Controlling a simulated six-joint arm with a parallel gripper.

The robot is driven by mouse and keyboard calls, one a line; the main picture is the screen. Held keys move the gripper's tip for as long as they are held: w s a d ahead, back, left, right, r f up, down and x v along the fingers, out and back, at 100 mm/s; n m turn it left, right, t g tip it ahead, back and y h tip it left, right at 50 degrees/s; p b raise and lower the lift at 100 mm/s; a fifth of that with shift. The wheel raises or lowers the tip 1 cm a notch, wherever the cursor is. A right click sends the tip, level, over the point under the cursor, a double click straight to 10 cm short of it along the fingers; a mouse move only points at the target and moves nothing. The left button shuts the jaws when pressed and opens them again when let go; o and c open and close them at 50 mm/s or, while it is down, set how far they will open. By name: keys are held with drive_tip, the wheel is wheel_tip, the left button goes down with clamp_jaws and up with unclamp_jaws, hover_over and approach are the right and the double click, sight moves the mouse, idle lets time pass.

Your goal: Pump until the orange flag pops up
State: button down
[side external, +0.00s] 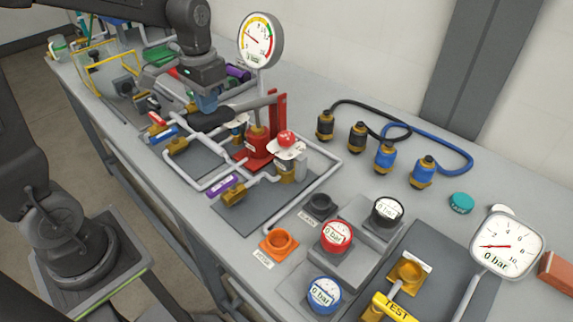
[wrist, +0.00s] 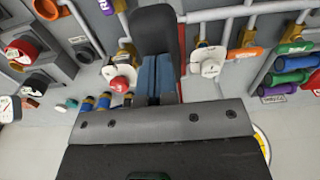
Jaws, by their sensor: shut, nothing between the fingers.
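The hand pump (side external: 258,143) is a red body with a red upright bracket, standing on the bench in the side external view. Its lever (side external: 240,108) has a thick dark grip and reaches left from the bracket, close to level. My gripper (side external: 207,103) is shut with nothing between its blue fingers, at the outer end of the lever. The fingers appear over the dark grip (wrist: 155,30) in the wrist view; I cannot tell whether they touch it. A round gauge (side external: 261,38) with a coloured scale stands behind the pump. I cannot make out a raised orange flag.
Grey pipes (side external: 205,180) with valves surround the pump. A red knob (side external: 286,138) on a white plate stands close to its right. A gauge (side external: 506,245) at the right reads 0 bar.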

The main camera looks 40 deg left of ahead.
sight(212, 127)
drive_tip(key=shift+f, duration=3.2)
drive_tip(key=shift+r, duration=4.85)
drive_tip(key=shift+r, duration=2.5)
